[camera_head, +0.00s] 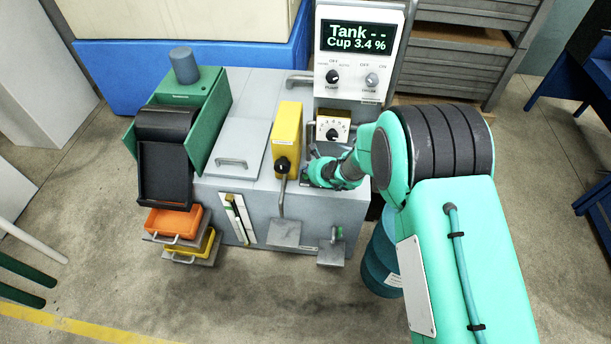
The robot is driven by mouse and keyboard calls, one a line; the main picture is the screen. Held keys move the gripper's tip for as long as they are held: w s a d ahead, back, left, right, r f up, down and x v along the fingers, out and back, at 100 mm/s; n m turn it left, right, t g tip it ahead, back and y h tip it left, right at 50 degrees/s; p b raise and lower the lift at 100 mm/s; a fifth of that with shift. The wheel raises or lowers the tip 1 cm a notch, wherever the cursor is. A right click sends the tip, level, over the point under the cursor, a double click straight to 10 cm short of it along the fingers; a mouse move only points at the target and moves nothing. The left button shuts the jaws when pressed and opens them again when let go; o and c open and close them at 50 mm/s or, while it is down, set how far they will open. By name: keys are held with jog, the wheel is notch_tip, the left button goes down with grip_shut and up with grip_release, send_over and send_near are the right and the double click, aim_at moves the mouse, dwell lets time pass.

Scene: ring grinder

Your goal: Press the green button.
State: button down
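I cannot make out a green button; my arm covers part of the grey machine (238,137) near its front right. My gripper (308,178) is at the end of the teal arm, low over the machine's top, just right of the yellow box with a black knob (286,135). Its fingers are too small and hidden to show whether they are open. A control panel (352,95) stands upright behind the gripper, with a black pump knob (332,76) and a grey drum knob (371,80). Its screen (356,37) reads "Tank - -" and "Cup 3.4 %".
A numbered dial (333,129) sits below the panel, close behind my gripper. A green-sided hopper with a black chute (165,165) is at left, above orange (174,222) and yellow trays (207,243). A blue drum (380,268) stands under my arm. The front floor is mostly clear.

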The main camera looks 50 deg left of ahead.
aim_at(306, 177)
jog(key=shift+r, duration=0.1)
jog(key=shift+r+p, duration=1.05)
jog(key=shift+r, duration=1.4)
